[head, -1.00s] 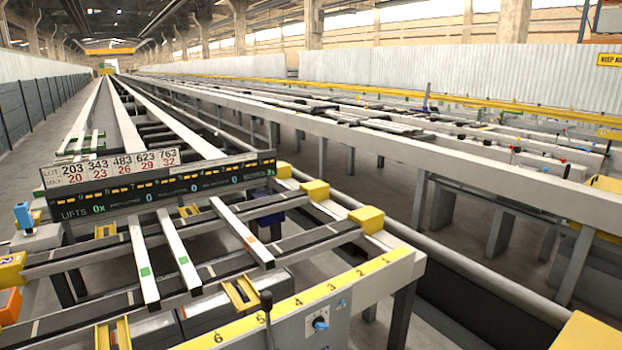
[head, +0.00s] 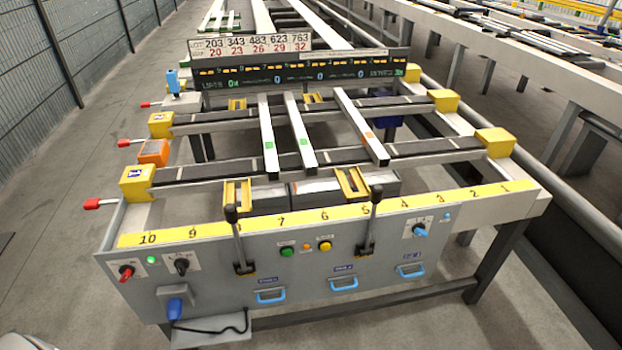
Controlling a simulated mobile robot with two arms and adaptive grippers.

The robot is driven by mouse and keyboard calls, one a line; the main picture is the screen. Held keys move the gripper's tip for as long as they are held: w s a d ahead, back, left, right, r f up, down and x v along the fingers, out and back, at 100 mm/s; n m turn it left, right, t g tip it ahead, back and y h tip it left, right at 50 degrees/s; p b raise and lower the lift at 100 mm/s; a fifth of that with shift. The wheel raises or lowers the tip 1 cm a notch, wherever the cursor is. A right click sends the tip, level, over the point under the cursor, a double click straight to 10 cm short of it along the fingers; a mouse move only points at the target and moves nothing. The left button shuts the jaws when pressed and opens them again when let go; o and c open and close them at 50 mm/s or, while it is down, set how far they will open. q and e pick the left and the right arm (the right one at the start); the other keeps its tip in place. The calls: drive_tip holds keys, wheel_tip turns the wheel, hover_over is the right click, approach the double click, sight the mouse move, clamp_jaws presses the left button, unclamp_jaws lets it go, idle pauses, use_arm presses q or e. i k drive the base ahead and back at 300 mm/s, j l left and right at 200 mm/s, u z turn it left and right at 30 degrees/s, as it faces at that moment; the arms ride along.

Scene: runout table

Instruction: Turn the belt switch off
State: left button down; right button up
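The front panel (head: 210,280) of the runout table carries three rotary switches. A red-handled switch (head: 126,272) is at its left end with a lit green lamp (head: 151,260) above and to its right. A black-handled switch (head: 182,265) is just right of it. A blue-handled switch (head: 420,230) is near the right end with a small blue lamp (head: 446,217) beside it. Their labels are too small to read, so I cannot tell which is the belt switch or how it is set. Neither of my grippers is in view.
Two upright black levers (head: 239,240) (head: 371,222) flank green (head: 287,252) and yellow (head: 325,246) buttons. Blue handles (head: 271,296) project below. Red-tipped handles (head: 97,204) stick out left. Three white bars (head: 300,135) lie across the belts. The left floor (head: 50,210) is clear.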

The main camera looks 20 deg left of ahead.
sight(126, 271)
drive_tip(key=u, duration=1.9)
drive_tip(key=j+u, duration=0.15)
